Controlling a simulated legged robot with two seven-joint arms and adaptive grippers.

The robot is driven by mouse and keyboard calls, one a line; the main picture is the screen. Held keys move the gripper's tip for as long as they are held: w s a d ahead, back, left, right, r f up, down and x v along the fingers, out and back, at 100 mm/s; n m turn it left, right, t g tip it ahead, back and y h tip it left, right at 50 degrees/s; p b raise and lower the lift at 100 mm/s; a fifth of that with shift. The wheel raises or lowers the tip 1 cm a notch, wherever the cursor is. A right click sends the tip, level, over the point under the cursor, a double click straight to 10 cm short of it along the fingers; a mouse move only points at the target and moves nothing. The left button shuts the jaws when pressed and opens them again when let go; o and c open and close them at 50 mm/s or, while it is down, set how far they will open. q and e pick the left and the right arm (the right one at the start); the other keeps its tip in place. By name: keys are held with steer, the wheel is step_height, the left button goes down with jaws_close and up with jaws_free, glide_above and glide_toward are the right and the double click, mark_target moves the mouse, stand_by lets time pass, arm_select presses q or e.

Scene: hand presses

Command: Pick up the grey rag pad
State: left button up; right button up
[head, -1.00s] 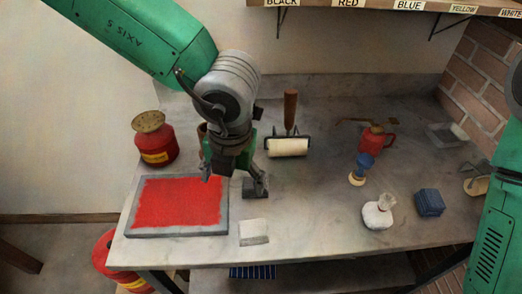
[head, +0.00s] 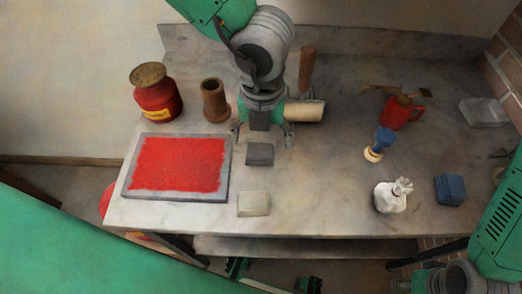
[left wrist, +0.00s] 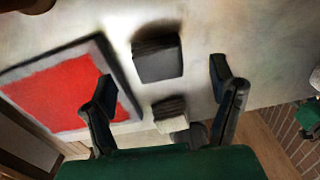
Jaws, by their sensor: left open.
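The grey rag pad (head: 260,153) is a small dark grey block lying flat on the table, right of the red inked slab. It also shows in the left wrist view (left wrist: 158,60), ahead of the fingers. My left gripper (head: 263,135) points down just behind and above the pad in the head view. Its fingers are spread and nothing is between them. In the left wrist view the open fingers (left wrist: 162,78) stand on either side of the pad's line, apart from it. My right arm shows at the lower right; its fingers cannot be made out clearly.
A pale pad (head: 253,204) lies in front of the grey one. The red slab (head: 180,165) is left. A white sack (head: 392,195) and blue block (head: 450,189) are right.

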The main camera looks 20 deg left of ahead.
mark_target(259, 148)
arm_select(q)
steer(key=f, duration=0.4)
steer(key=shift+s+d+b, duration=0.1)
steer(key=shift+s+b, duration=0.1)
steer(key=shift+b, duration=0.15)
steer(key=shift+a+f, duration=0.25)
steer(key=shift+f, duration=0.15)
steer(key=shift+a, duration=0.15)
steer(key=c, duration=1.2)
steer(key=shift+d, duration=0.25)
